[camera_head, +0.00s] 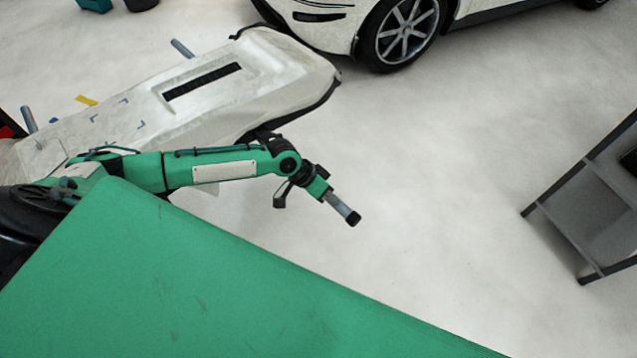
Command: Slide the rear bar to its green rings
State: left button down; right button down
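My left arm reaches in from the left in front of a pale panel (235,95). My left gripper (343,208) is at its end, tilted down to the right over open floor; a grey length with a black tip shows there. I cannot tell whether the fingers are open or shut. Grey bar ends stick out beside the panel, one at its far edge (182,48) and one at the left (29,120). I cannot tell which is the rear bar. No green rings can be made out. My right gripper is out of view.
A white car (340,22) stands at the back. A dark-framed grey rack (592,205) is at the right. A large green surface fills the lower left foreground. The pale floor (460,150) between is clear.

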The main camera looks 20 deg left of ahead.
aim_at(346, 211)
pick_arm(q)
jog(key=shift+s+d, duration=0.3)
jog(key=shift+d, duration=0.35)
jog(key=shift+s+d, duration=0.3)
jog(key=shift+d, duration=0.35)
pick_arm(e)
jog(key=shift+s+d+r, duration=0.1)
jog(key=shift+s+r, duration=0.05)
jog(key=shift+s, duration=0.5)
pick_arm(q)
jog(key=shift+d+r+p, duration=0.1)
jog(key=shift+p, duration=0.25)
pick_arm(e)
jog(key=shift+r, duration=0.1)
